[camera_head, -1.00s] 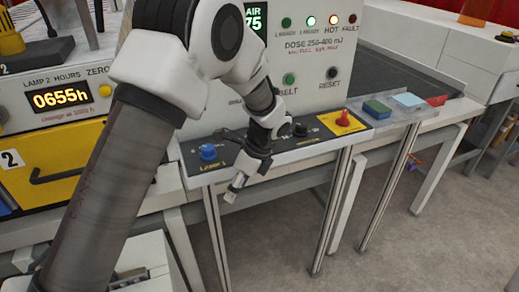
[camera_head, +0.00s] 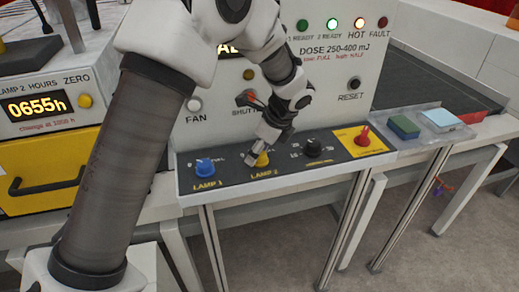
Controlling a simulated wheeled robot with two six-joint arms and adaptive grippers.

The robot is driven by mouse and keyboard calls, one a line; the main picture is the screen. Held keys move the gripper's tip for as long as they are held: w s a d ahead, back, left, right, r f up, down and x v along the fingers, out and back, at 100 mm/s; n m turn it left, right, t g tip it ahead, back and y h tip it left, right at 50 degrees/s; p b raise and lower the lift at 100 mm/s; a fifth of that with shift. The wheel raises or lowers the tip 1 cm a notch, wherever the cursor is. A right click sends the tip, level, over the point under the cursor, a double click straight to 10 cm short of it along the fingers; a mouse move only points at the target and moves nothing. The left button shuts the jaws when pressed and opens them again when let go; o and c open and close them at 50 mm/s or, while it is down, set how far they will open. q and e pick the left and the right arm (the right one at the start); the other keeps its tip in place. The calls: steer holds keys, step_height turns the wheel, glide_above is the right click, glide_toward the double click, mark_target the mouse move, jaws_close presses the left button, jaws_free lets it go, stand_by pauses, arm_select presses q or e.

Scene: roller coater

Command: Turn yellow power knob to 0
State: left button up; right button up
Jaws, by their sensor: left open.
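The yellow knob (camera_head: 262,159) stands above the LAMP 2 label on the dark strip of the control ledge. It is partly hidden by my left gripper (camera_head: 251,158), whose tip lies over or just beside its left side. I cannot tell whether they touch. The left gripper is open and points down, with nothing seen between its fingers. The knob's pointer and its scale marks are mostly covered, so its setting cannot be read. My right gripper is out of view.
A blue knob (camera_head: 205,167) at LAMP 1 stands left of the yellow one. A black knob (camera_head: 312,148) and a red knob (camera_head: 364,137) on a yellow plate stand to the right. The upright panel (camera_head: 335,70) rises close behind.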

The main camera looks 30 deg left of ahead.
arm_select(q)
steer(key=shift+w+d+f, duration=0.1)
steer(key=shift+w+f, duration=0.55)
steer(key=shift+w, duration=0.2)
steer(key=shift+c, duration=0.2)
steer(key=shift+s+r, duration=0.45)
steer(key=shift+s, duration=0.25)
steer(key=c, duration=1.1)
steer(key=shift+w+d+f, duration=0.1)
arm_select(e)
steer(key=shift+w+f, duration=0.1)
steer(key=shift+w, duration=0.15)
